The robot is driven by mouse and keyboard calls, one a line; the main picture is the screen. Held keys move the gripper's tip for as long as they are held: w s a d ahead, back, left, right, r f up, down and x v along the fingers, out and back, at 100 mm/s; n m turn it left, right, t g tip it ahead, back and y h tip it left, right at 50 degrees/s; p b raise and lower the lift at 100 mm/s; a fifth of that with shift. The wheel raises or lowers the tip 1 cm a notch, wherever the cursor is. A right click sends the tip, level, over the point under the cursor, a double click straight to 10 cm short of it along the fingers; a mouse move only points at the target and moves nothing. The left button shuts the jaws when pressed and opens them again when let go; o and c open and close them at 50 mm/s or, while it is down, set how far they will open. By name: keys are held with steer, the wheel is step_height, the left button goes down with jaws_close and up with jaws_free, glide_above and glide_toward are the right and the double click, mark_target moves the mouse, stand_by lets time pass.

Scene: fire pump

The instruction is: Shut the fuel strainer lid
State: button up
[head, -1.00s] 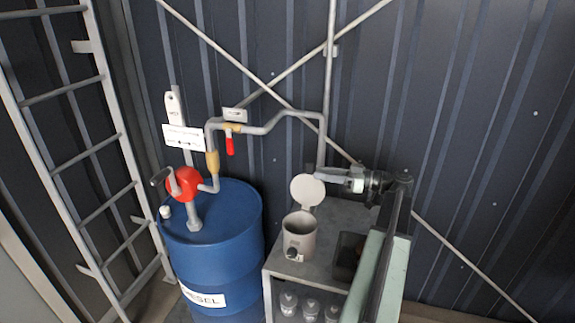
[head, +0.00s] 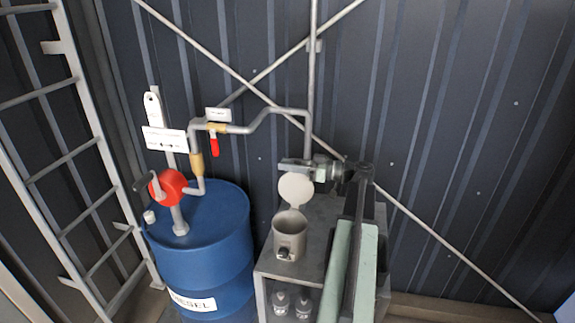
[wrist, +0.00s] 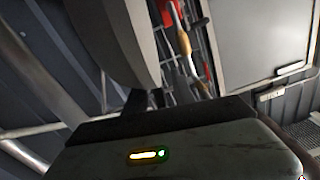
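The fuel strainer is a grey cup (head: 290,236) on a grey stand, with a dark knob low on its front. Its round pale lid (head: 295,188) stands open, upright at the back of the cup. My gripper (head: 292,163) is at the lid's top edge, apparently just behind it. Its fingertips point left. I cannot tell whether it touches the lid or whether its fingers are apart. In the wrist view a large grey curved piece (wrist: 117,40), probably the lid, fills the upper left, close to the camera.
A blue diesel drum (head: 200,240) with a red pump (head: 168,185) stands left of the strainer. A pipe with a red-handled valve (head: 214,145) runs above. Bottles (head: 291,303) sit on the stand's lower shelf (head: 262,290). A ladder (head: 85,170) is at the left.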

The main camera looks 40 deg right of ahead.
steer(key=shift+w, duration=0.1)
steer(key=shift+c, duration=0.3)
jaws_close()
